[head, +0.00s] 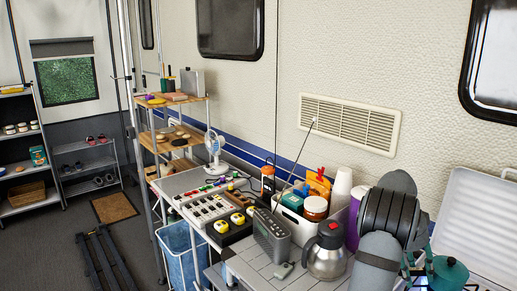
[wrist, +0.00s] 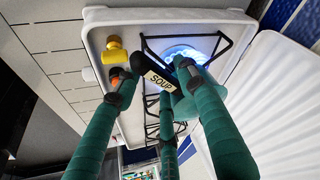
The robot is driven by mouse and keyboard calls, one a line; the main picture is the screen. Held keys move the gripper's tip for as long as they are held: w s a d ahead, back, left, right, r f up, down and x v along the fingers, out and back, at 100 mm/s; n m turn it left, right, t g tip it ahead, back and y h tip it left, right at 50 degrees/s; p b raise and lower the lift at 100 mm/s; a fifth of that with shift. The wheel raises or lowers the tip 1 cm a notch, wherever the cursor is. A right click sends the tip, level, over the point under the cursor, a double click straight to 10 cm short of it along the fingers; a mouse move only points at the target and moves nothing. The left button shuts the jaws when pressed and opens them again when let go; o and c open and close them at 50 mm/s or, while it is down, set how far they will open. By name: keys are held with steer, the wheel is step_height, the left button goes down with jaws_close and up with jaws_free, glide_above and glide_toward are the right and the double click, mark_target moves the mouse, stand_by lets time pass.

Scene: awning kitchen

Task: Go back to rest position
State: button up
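In the wrist view my gripper (wrist: 150,78) has its green-wrapped fingers spread apart over a white camp stove (wrist: 112,30). A black handle with a "SOUP" label (wrist: 160,82) shows between the fingertips; I cannot tell whether any finger touches it. The handle appears to belong to a teal pot, mostly hidden behind the fingers in this view. In the head view a teal pot with a black knob (head: 449,274) shows at the lower right, beside my arm. My gripper is mostly hidden there behind my grey arm.
A burner glows blue (wrist: 184,54) close to the right fingertip. The stove's raised white lid (head: 480,225) stands at the right. Left of my arm are a metal kettle (head: 326,256), a grey radio (head: 271,236) and a white bin of jars.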

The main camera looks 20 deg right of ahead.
steer(key=shift+x, duration=1.05)
steer(key=shift+r, duration=2.2)
